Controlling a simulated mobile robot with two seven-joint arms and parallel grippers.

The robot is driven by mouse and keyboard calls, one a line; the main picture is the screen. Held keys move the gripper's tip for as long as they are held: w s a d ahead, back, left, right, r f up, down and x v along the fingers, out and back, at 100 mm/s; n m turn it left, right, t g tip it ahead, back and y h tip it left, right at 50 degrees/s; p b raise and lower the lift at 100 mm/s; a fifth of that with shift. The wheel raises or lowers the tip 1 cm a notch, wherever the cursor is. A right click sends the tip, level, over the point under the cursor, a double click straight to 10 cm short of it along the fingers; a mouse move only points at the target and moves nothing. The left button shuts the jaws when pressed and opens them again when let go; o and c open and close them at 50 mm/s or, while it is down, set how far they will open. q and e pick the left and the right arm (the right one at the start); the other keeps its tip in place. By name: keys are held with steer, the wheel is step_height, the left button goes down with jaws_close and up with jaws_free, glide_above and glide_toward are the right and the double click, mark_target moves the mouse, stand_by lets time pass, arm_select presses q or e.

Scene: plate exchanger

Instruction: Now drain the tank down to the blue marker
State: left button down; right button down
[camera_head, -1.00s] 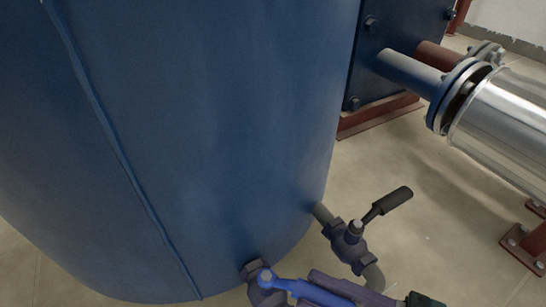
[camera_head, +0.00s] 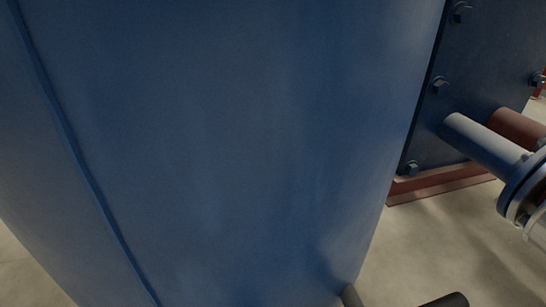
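The large blue tank (camera_head: 230,150) fills most of the head view, with a raised seam running down its left side. No blue marker can be made out on the visible tank wall. At the bottom edge, right of the tank, the end of a black valve handle (camera_head: 445,300) shows. A bit of grey pipe (camera_head: 352,296) comes out of the tank beside it. The rest of the valve is below the frame. Neither of my grippers is in view.
A dark blue plate unit (camera_head: 485,75) with bolts stands behind the tank at the right, on a red base (camera_head: 440,182). Bare floor (camera_head: 440,240) lies at the lower right.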

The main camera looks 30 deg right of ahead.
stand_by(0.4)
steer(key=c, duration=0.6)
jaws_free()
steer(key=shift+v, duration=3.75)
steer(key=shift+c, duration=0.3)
